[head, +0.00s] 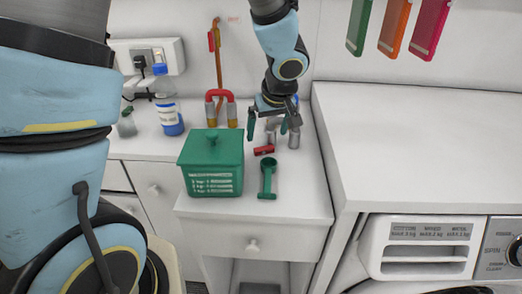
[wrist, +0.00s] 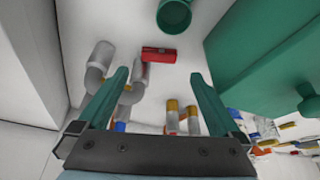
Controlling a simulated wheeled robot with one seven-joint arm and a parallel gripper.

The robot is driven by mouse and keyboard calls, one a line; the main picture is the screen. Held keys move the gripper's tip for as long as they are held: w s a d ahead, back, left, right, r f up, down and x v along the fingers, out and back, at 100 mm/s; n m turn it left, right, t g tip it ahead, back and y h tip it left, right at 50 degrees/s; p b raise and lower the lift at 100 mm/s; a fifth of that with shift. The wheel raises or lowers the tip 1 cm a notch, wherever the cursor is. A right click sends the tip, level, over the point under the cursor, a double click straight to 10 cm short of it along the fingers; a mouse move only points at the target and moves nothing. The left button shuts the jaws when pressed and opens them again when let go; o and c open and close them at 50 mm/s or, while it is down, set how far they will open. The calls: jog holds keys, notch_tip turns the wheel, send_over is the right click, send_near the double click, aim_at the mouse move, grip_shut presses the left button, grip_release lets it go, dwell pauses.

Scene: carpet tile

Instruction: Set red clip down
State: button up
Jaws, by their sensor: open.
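My gripper (head: 268,131) is above the counter, just behind the clip in the head view. In the wrist view my gripper (wrist: 159,75) has its two green fingers spread wide, with nothing held between them. The clip appears apart from both fingers.
A lidded green box (head: 212,178) stands left of the clip. A blue-labelled bottle (head: 169,117) is at the back left. A higher white surface (head: 420,150) is bare at right.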

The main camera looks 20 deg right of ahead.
aim_at(265, 148)
jog(key=shift+b+x, duration=0.5)
jog(key=shift+x, duration=2.9)
jog(key=shift+s+d, duration=0.1)
jog(key=shift+s, duration=0.05)
jog(key=shift+c, duration=0.2)
jog(key=c, duration=1.3)
jog(key=shift+c, duration=0.2)
jog(key=shift+s+r, duration=0.1)
